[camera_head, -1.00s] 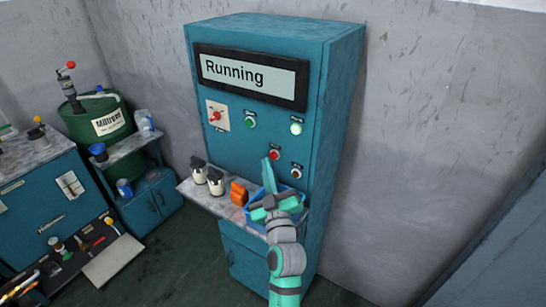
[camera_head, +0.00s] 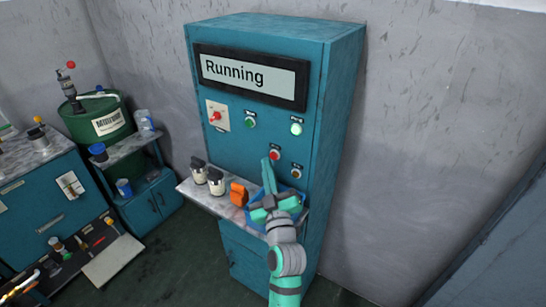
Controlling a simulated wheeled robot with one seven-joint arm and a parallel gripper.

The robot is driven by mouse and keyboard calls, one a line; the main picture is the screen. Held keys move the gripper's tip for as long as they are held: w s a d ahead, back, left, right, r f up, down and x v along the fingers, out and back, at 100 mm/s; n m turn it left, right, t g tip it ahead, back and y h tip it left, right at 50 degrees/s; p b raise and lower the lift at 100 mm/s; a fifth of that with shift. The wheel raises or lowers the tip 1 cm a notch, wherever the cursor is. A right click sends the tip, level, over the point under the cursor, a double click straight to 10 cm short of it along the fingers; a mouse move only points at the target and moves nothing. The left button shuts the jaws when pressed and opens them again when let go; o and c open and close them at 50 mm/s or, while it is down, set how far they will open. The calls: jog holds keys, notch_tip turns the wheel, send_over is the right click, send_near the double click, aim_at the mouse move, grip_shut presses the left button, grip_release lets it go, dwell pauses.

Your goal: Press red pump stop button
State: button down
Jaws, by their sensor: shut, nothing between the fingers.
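The teal control cabinet (camera_head: 230,150) stands against the wall, with a display (camera_head: 250,77) that reads "Running". A red button (camera_head: 274,155) sits on the lower part of its front panel. A green button (camera_head: 250,122) is above it to the left, and a lit pale green lamp (camera_head: 296,129) is above it to the right. My gripper (camera_head: 267,163) is shut and empty, its fingers pointing up just below and left of the red button. Whether the tips touch the panel cannot be told. The red button is still visible.
A red rotary switch (camera_head: 216,116) is at upper left. The shelf below holds two dark-topped jars (camera_head: 216,183), an orange object (camera_head: 238,194) and a blue bin (camera_head: 291,205) behind my gripper.

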jog(key=shift+w, duration=0.15)
jog(key=shift+w+d, duration=0.2)
jog(key=shift+d, duration=0.05)
jog(key=shift+w+d, duration=0.2)
jog(key=shift+w, duration=0.1)
dwell(1.1)
jog(key=shift+s+a, duration=0.45)
jog(key=shift+s, duration=0.15)
jog(key=shift+s+a, duration=0.75)
jog(key=shift+s, duration=0.3)
jog(key=shift+s+a, duration=0.75)
jog(key=shift+s, duration=0.25)
